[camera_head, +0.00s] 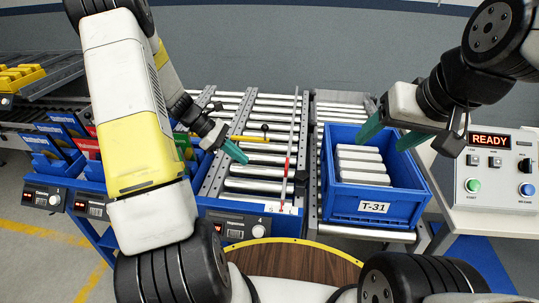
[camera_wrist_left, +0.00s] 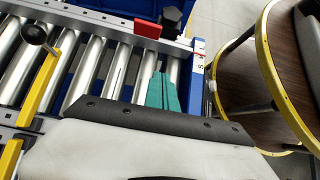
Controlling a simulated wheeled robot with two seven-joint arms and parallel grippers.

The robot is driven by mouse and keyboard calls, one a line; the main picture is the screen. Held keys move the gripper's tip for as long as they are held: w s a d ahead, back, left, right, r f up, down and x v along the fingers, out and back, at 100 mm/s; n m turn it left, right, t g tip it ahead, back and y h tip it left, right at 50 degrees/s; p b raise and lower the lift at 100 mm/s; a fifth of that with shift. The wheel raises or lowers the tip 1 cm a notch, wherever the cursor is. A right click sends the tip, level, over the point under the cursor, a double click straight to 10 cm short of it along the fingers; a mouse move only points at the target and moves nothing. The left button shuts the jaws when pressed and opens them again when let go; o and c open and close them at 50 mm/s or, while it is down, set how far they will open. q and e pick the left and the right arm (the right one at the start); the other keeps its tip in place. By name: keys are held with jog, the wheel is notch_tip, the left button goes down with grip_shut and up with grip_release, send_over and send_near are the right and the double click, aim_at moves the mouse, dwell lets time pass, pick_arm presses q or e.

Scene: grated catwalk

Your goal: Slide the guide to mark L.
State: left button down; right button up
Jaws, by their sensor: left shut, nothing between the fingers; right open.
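The guide (camera_head: 287,170) is a long thin rail with a red section, lying lengthwise over the roller conveyor. In the left wrist view the guide (camera_wrist_left: 105,19) carries a red block (camera_wrist_left: 147,28), with a black knob (camera_wrist_left: 171,18) beside it. A white mark plate (camera_wrist_left: 197,66) with letters, including L, sits at its end; a red pointer lies at the plate, but its exact mark is too small to tell. My left gripper (camera_head: 240,153) is shut and empty above the rollers, left of the guide; its teal fingers (camera_wrist_left: 161,93) appear apart from it. My right gripper (camera_head: 391,136) is open above the blue tote.
A yellow bar (camera_head: 250,138) with a black knob crosses the rollers. A control panel (camera_head: 494,172) reading READY stands at right. A round wooden table (camera_head: 290,262) is in front.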

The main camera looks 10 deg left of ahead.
pick_arm(q)
jog(key=x, duration=1)
jog(key=shift+s, duration=0.1)
jog(key=shift+d+r, duration=0.2)
jog(key=shift+d, duration=1.6)
jog(key=shift+d, duration=1.55)
jog(key=shift+a, duration=0.1)
